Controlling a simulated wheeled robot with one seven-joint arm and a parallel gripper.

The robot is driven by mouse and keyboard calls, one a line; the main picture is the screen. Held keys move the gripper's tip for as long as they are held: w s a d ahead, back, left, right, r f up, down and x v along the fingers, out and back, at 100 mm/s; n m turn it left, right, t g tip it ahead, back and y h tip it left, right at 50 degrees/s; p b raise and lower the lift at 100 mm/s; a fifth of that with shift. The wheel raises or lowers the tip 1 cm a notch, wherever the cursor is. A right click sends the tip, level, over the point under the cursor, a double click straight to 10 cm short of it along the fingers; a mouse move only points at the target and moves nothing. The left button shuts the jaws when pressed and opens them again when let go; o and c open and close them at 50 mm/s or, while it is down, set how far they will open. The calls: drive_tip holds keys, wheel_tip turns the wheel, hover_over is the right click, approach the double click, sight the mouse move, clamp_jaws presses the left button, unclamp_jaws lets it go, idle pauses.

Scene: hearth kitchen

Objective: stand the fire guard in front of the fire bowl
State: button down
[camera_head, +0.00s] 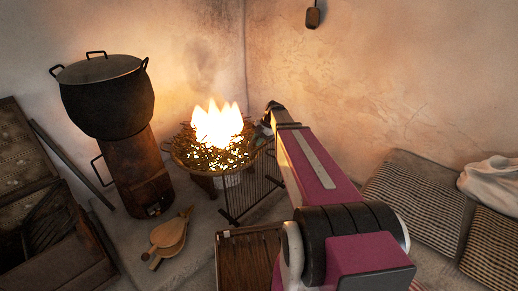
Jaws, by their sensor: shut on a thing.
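The fire bowl (184,157) stands in the corner on the raised hearth, with tall flames above its glowing fuel. The fire guard (248,196), a dark wire-barred panel, shows just in front of the bowl and to its right, overlapping its near edge in the picture. It looks tilted, and my arm covers its right part. My arm reaches from the lower right toward the bowl. My gripper (266,129) shows only in small part beside the far end of the arm, and is shut on the fire guard. The grip itself is hidden. I cannot tell whether the guard's foot touches the hearth.
A black lidded pot (108,104) on a rusty stove (138,175) stands left of the bowl. Wooden bellows (170,235) lie on the hearth. A wooden crate (222,262) is at bottom centre. An open chest (60,235) is at left, woven cushions (418,190) at right.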

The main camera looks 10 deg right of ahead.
sight(259, 148)
drive_tip(key=shift+w+d+f, duration=0.25)
drive_tip(key=shift+d+f, duration=0.2)
drive_tip(key=shift+f, duration=1.85)
drive_tip(key=c, duration=1.1)
unclamp_jaws()
drive_tip(key=shift+o, duration=0.2)
drive_tip(key=v, duration=1.1)
drive_tip(key=s+a+f+m+h, duration=0.2)
drive_tip(key=s+f+m, duration=0.2)
drive_tip(key=s+m, duration=0.6)
drive_tip(key=s+a+f+m+h, duration=0.3)
drive_tip(key=s+f+m, duration=0.2)
drive_tip(key=s+m, duration=0.6)
drive_tip(key=shift+s+f+m+h, duration=0.25)
drive_tip(key=shift+f+m+h, duration=0.05)
drive_tip(key=shift+m, duration=2.1)
